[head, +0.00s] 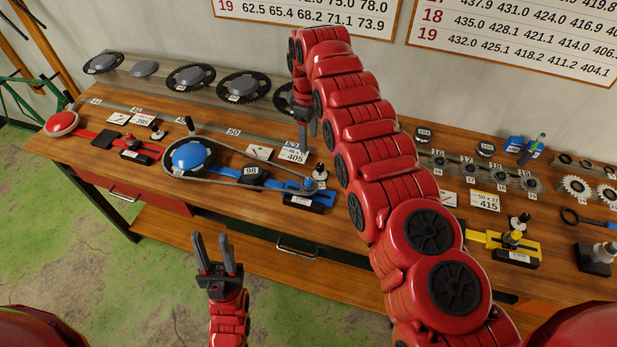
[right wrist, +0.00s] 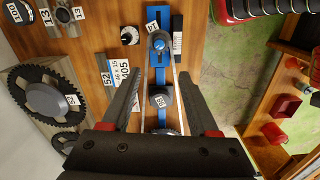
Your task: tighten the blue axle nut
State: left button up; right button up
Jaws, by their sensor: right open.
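The blue stand (head: 228,178) lies on the bench with a large blue-centred chainring (head: 190,157) at its left end and a small axle end (head: 309,185) at its right. A chain loops around both ends. In the right wrist view the axle end (right wrist: 159,43) lies beyond my fingertips. The blue axle nut is too small to tell apart there. A black-topped knob (head: 320,171) stands beside it, also in the right wrist view (right wrist: 129,35). My right gripper (head: 307,135) is open and empty above the bench; it also shows in the right wrist view (right wrist: 163,85). My left gripper (head: 217,245) is open and empty in front of the bench.
A dark block marked 98 (head: 253,174) sits inside the chain loop. A card marked 405 (head: 293,154) lies behind the stand. A red stand (head: 110,138) is to the left and a yellow stand (head: 505,243) to the right. Spare chainrings (head: 240,86) line the back.

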jog(key=b, duration=1.2)
send_over(309, 180)
notch_tip(309, 180, down, 12)
jog(key=shift+f, duration=0.1)
notch_tip(309, 180, down, 4)
jog(key=shift+s+f+b, duration=0.1)
jog(key=shift+f+b, duration=0.1)
jog(key=shift+b, duration=0.55)
jog(key=shift+a+f, duration=0.1)
jog(key=shift+f, duration=0.4)
jog(key=shift+c, duration=0.3)
grip_shut()
